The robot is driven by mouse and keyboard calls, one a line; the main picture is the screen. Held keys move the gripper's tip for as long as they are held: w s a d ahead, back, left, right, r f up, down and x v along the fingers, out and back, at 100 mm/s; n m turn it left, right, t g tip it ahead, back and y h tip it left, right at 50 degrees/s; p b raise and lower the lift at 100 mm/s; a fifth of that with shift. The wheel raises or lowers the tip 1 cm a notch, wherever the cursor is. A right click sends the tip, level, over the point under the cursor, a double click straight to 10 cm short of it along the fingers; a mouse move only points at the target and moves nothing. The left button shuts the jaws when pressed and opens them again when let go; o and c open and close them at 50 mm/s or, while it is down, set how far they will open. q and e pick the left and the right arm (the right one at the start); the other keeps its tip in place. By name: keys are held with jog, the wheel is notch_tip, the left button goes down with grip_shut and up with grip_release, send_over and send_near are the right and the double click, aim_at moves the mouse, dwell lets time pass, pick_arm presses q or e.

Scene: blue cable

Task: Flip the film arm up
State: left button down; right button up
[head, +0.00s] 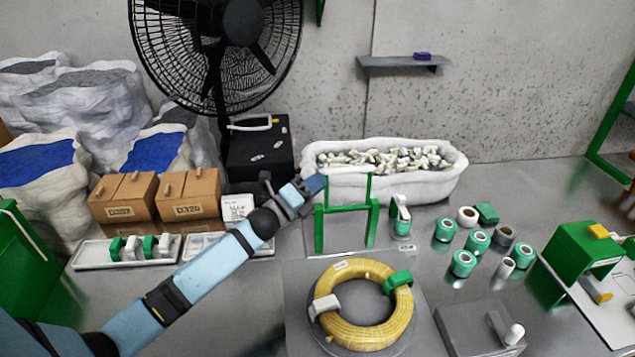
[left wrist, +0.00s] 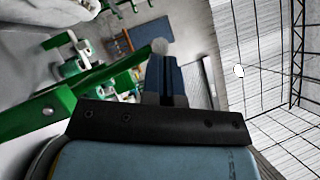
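A green frame (head: 346,209) stands upright on a grey plate behind the coil. I take it to be the film arm, but the frames do not make this certain. My left gripper (head: 302,192) is raised just left of the frame, near the height of its crossbar. I cannot tell whether they touch. In the left wrist view the dark gripper fingers (left wrist: 166,75) point up the picture, and a green bar (left wrist: 40,117) passes close on their left. The finger gap does not show clearly. A yellow cable coil (head: 361,304) lies in front of the frame. My right gripper is not in view.
A white bin (head: 445,186) of small parts stands behind the frame. Several green and white rolls (head: 463,263) stand to the right. A grey block with a lever (head: 465,325) is at the front right. Boxes (head: 187,195) and a white tray (head: 95,254) lie left.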

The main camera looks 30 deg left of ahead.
pick_arm(q)
jog(key=shift+w+a+r, duration=0.1)
jog(key=shift+w+a, duration=0.05)
jog(key=shift+w, duration=0.1)
jog(key=shift+w+a, duration=0.1)
jog(key=shift+a, duration=0.05)
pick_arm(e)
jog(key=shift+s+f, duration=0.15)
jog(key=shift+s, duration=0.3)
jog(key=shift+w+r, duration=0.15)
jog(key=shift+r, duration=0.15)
pick_arm(q)
jog(key=shift+a, duration=0.1)
